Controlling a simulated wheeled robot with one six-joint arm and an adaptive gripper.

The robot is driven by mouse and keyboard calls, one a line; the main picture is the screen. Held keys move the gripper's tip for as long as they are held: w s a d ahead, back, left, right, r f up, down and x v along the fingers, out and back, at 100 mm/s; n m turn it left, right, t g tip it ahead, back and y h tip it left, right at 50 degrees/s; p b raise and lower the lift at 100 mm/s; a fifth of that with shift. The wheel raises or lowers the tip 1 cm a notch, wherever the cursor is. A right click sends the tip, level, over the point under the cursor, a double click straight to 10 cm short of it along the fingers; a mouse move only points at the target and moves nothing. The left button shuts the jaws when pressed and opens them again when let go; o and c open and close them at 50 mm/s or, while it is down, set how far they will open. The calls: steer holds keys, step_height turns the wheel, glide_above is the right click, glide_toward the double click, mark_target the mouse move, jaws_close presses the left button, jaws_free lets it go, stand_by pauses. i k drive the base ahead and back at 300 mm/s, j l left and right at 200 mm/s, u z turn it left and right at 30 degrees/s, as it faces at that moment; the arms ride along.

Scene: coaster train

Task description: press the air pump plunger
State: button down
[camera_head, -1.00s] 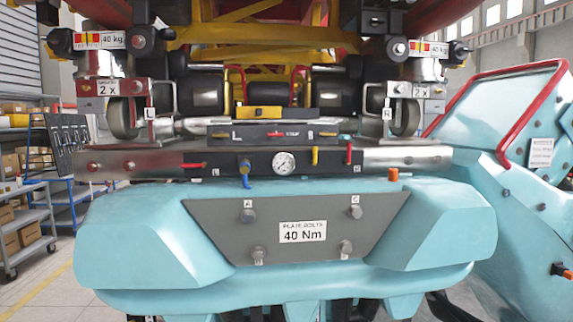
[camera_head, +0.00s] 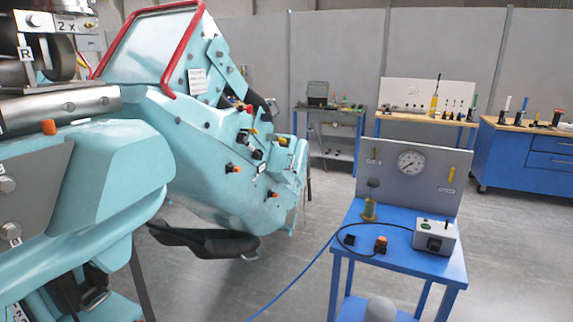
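A small pump-like device stands upright on the blue table (camera_head: 415,245). It has a yellow-green body (camera_head: 369,209) and a dark round knob (camera_head: 373,183) on top, which looks like the plunger. The knob stands a little above the body. I cannot tell for sure from this distance that it is the air pump. My gripper is not in view.
Behind the pump is a grey panel with a gauge (camera_head: 411,162). A grey box (camera_head: 435,237) and an orange-topped part (camera_head: 380,244) share the table. A blue hose (camera_head: 290,290) runs to the floor. The teal coaster car (camera_head: 205,150) stands left.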

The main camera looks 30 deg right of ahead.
mark_target(374, 184)
steer(key=i+z, duration=0.1)
steer(key=z, duration=0.3)
steer(key=j+z, duration=0.1)
steer(key=z, duration=0.25)
steer(key=i+z, duration=0.1)
steer(key=z, duration=0.3)
steer(key=i+j+z, duration=0.2)
steer(key=j, duration=0.15)
steer(key=i+j+z, duration=0.15)
steer(key=j, duration=0.25)
steer(key=i+j+z, duration=0.2)
steer(key=j, duration=0.25)
steer(key=j+z, duration=0.15)
steer(key=j, duration=0.25)
steer(key=i+j, duration=0.15)
steer(key=j, duration=0.25)
